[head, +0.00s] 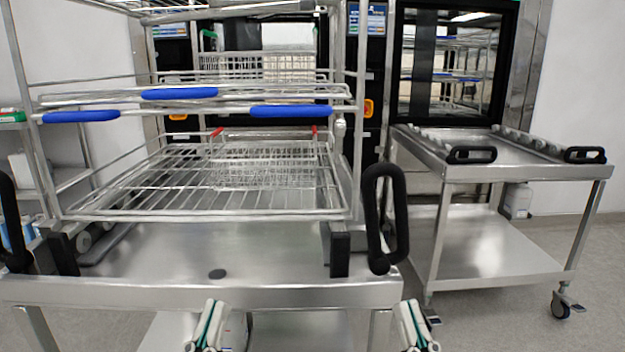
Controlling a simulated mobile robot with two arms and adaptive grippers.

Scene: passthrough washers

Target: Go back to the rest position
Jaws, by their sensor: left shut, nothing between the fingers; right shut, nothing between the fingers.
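My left gripper (207,327) and my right gripper (415,327) show at the bottom edge of the head view, partly cut off. Both are shut and empty. They are apart from each other and appear in front of the near trolley's front edge (200,293). Neither is seen holding any part of the trolley or rack.
A wire rack (110,212) with blue handles (290,110) stands on the near trolley. It holds a wire basket with red handles (216,132). Black trolley handles (388,220) stick up at the sides. An empty second trolley (500,170) stands right, before a glass-doored washer (450,65).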

